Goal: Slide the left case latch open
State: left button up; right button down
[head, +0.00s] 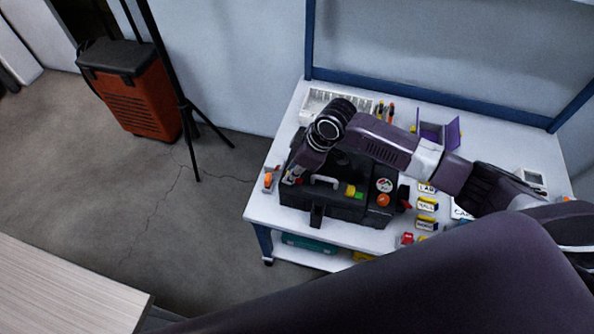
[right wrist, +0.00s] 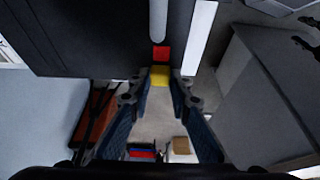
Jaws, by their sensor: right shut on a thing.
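The black case (head: 345,207) stands on the white workbench, with a light grey handle (head: 323,181) on it. My right arm reaches over the case from the right. Its gripper (head: 291,180) is at the case's left end, small and partly hidden by the wrist in the head view. In the right wrist view, the fingers of my right gripper (right wrist: 160,80) are closed on a small yellow latch (right wrist: 159,76) at the edge of the dark case (right wrist: 95,35). A red patch (right wrist: 161,53) shows right beside the latch. My left gripper is not in view.
Labelled yellow blocks (head: 427,205) stand right of the case. A purple holder (head: 440,132) and a white rack (head: 325,104) are behind it. An orange item (head: 269,179) lies near the bench's left edge. A tripod and a red-orange unit (head: 143,95) stand on the floor.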

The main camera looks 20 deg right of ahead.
jog(key=shift+a+r, duration=0.1)
jog(key=shift+a, duration=0.1)
jog(key=c, duration=1.8)
grip_release()
jog(key=shift+w, duration=0.15)
jog(key=shift+o, duration=0.2)
jog(key=v, duration=1.2)
